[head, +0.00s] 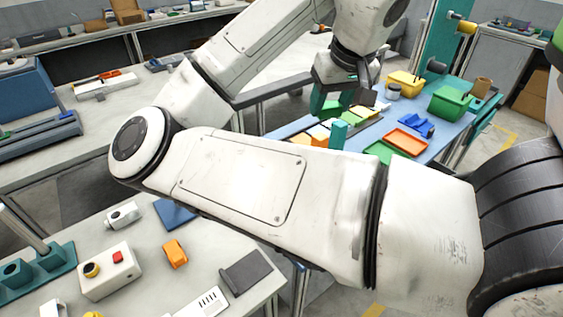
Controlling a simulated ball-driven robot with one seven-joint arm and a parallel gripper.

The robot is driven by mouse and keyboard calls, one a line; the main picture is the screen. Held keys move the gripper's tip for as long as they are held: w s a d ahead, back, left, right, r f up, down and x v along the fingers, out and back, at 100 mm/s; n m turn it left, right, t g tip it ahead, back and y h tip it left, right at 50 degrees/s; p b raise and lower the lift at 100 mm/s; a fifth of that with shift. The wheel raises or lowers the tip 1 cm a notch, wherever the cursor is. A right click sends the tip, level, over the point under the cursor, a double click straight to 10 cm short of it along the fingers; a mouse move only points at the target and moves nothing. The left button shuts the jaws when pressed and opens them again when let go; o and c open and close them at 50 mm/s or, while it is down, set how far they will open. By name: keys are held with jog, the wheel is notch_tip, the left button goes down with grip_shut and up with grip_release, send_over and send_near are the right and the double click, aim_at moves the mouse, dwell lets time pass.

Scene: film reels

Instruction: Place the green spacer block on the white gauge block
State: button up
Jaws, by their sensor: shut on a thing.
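My gripper (332,101) hangs down over the blue work table, beyond my own forearm. It appears shut on the green spacer block (331,110), which shows small and dark green between the teal fingers. A pale, whitish block (328,123) lies just below it in the picture and may be the white gauge block. At this size I cannot tell whether the green block touches it or is above it. My arm covers the near part of this table.
Orange blocks (300,138) and an upright teal block (339,134) stand close by. To the right are an orange tray (407,142), a blue part (417,126), a green bin (449,103) and a yellow bin (405,83).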

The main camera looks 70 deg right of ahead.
notch_tip(320, 180, down, 7)
jog(key=b, duration=0.6)
jog(key=w+d+f, duration=0.2)
jog(key=w, duration=0.1)
jog(key=w+d+f, duration=0.2)
jog(key=w+f, duration=0.1)
jog(key=w, duration=0.1)
jog(key=w+d+f, duration=0.2)
jog(key=w, duration=0.1)
jog(key=shift+w+f, duration=0.35)
jog(key=shift+w, duration=0.05)
jog(key=shift+w+d+f, duration=0.4)
jog(key=shift+f, duration=0.25)
jog(key=shift+w+d+f, duration=0.1)
jog(key=shift+w+f, duration=0.05)
jog(key=shift+f, duration=0.75)
jog(key=shift+w+f, duration=0.1)
jog(key=shift+f, duration=0.8)
jog(key=shift+f, duration=0.15)
jog(key=o, duration=1.1)
